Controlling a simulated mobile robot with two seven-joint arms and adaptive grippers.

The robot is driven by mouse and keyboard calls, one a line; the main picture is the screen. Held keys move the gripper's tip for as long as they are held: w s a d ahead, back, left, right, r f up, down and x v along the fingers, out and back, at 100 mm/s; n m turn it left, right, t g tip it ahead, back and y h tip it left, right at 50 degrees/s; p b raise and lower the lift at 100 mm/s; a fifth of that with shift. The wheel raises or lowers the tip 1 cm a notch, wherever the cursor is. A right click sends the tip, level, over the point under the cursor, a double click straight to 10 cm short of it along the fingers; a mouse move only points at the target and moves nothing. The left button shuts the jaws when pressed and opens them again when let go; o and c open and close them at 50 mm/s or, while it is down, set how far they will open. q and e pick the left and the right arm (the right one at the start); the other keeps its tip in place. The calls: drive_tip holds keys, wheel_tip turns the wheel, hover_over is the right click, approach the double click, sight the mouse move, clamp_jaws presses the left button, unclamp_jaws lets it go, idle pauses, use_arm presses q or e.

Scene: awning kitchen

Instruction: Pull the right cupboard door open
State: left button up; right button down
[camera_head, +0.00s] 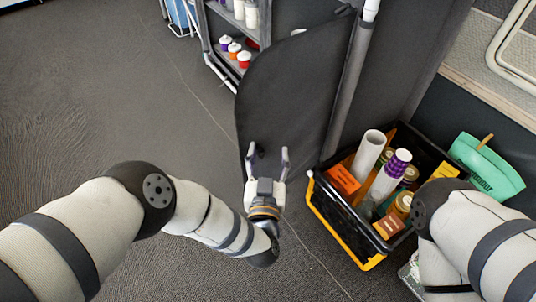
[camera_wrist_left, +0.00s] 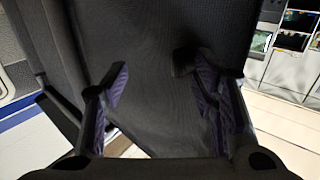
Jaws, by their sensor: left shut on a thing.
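The cupboard door (camera_head: 290,85) is a dark grey panel with a rounded upper corner, standing out over the floor in the head view. It also fills the middle of the left wrist view (camera_wrist_left: 150,55). My left gripper (camera_head: 267,158) is at the door's lower edge, shut on the door with its fingers apart around it. In the left wrist view, the purple-padded fingers of this gripper (camera_wrist_left: 158,88) show on either side of the dark panel. The exact point of contact is hard to make out. My right arm comes in at the right, but its gripper is out of view.
A black and yellow crate (camera_head: 318,199) with tubes and jars stands right of the door. A teal dustpan-like item (camera_head: 488,170) lies beside it. A shelf with small jars (camera_head: 233,50) stands behind the door. The floor at left (camera_head: 80,90) is clear.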

use_arm(q)
drive_tip(key=shift+d+r+h, duration=0.15)
drive_tip(key=shift+d+h, duration=0.15)
drive_tip(key=s, duration=0.4)
drive_tip(key=s+a, duration=0.1)
drive_tip(key=s, duration=0.7)
drive_tip(key=shift+a, duration=0.3)
